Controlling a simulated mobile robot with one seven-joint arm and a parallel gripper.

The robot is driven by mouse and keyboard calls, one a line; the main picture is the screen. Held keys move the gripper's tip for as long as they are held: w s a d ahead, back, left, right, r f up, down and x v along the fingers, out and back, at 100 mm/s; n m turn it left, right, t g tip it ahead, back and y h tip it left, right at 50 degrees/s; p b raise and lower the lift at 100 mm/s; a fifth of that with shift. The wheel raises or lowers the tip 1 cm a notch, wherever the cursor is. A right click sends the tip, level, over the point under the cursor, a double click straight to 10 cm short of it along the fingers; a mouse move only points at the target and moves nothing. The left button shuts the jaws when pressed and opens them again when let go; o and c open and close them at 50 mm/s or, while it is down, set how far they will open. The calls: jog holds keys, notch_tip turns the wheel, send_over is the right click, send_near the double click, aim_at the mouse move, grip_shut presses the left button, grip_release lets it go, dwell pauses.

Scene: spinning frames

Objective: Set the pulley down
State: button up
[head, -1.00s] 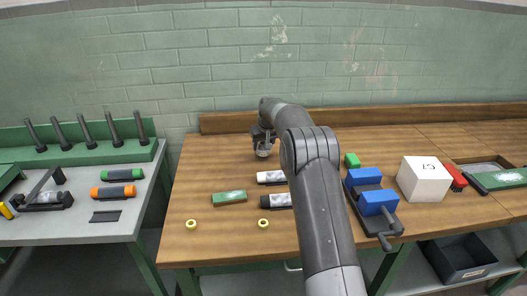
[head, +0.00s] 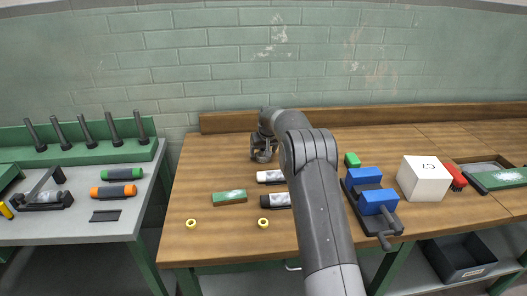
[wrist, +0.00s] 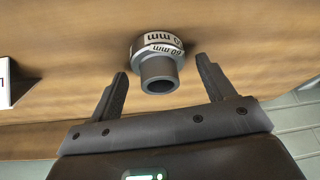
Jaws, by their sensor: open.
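The pulley (wrist: 160,50) is a grey stepped cylinder with a white band reading "60 mm". In the wrist view it rests on the wooden bench, its narrow hollow hub facing my gripper. My gripper (wrist: 162,68) is open, with one finger on each side of the hub and a visible gap to both. The pulley's wider part lies just beyond the fingertips. In the head view my gripper (head: 264,152) is over the back left of the bench, and the pulley is hard to tell apart from it.
Two yellow rings (head: 191,224) are near the front edge. A blue vise (head: 366,190) and a white cube (head: 423,180) stand right.

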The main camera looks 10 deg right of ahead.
jog(key=s+d+r, duration=0.1)
jog(key=s+r, duration=0.7)
jog(key=r, duration=0.3)
jog(key=s+d+r, duration=0.1)
jog(key=s+r, duration=0.6)
jog(key=r, duration=0.3)
jog(key=s+r+m, duration=0.1)
jog(key=s+r, duration=0.2)
jog(key=s, duration=0.5)
jog(key=s+r, duration=0.3)
jog(key=s, duration=0.6)
jog(key=s+d+f, duration=0.1)
jog(key=s+f, duration=0.2)
jog(key=s, duration=1)
jog(key=s+d+f+m+t, duration=0.1)
jog(key=s+f, duration=0.3)
jog(key=s, duration=0.9)
jog(key=shift+f+h, duration=0.2)
jog(key=shift+h, duration=0.2)
